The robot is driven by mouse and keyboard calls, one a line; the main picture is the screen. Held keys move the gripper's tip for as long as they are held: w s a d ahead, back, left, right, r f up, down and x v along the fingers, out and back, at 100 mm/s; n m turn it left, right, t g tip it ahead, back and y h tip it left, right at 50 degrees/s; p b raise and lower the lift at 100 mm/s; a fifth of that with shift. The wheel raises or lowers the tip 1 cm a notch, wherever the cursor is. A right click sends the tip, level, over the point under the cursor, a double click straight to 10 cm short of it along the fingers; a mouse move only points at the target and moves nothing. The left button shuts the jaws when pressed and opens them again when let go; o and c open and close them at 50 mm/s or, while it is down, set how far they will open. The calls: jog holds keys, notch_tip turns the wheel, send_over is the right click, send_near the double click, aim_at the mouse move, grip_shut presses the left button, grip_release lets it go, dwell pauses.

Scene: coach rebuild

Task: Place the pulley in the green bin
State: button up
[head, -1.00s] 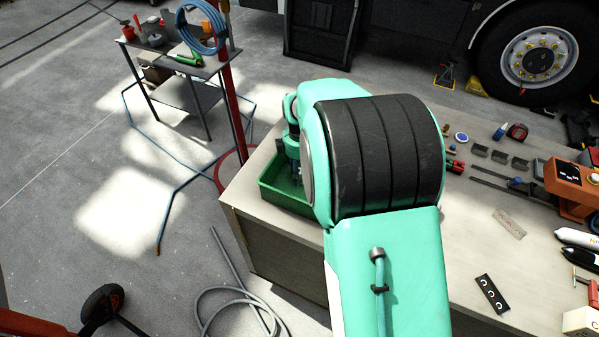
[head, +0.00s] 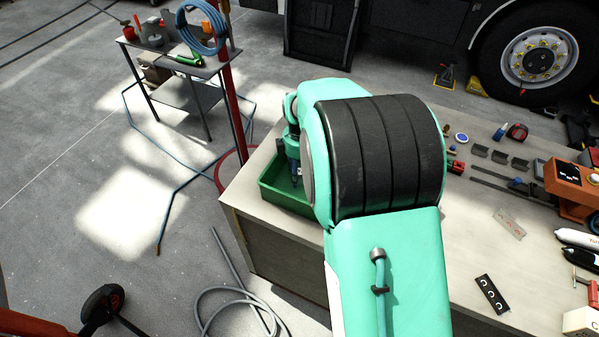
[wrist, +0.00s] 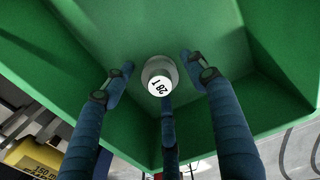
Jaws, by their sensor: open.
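The green bin (head: 270,196) stands at the left end of the workbench, partly hidden by my arm. In the wrist view, its green walls (wrist: 275,95) surround my gripper. A small round grey piece with a white, marked face (wrist: 158,78), which I take to be the pulley, is inside the bin. It shows between and beyond my fingertips, apparently against the bin floor. My gripper (wrist: 160,80) is open, its blue fingers spread around the piece with visible gaps at the sides. In the head view, my gripper (head: 294,172) reaches down into the bin; the pulley is hidden there.
The workbench (head: 455,235) carries small tools and parts to the right, including an orange device (head: 570,182). A red post (head: 235,100) and a small tool table (head: 180,90) stand behind left of the bin. A yellow object (wrist: 35,158) shows outside the bin.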

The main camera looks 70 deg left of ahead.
aim_at(300, 171)
notch_tip(300, 171, up, 12)
jog(key=p, duration=0.1)
dwell(0.5)
dwell(0.5)
dwell(0.5)
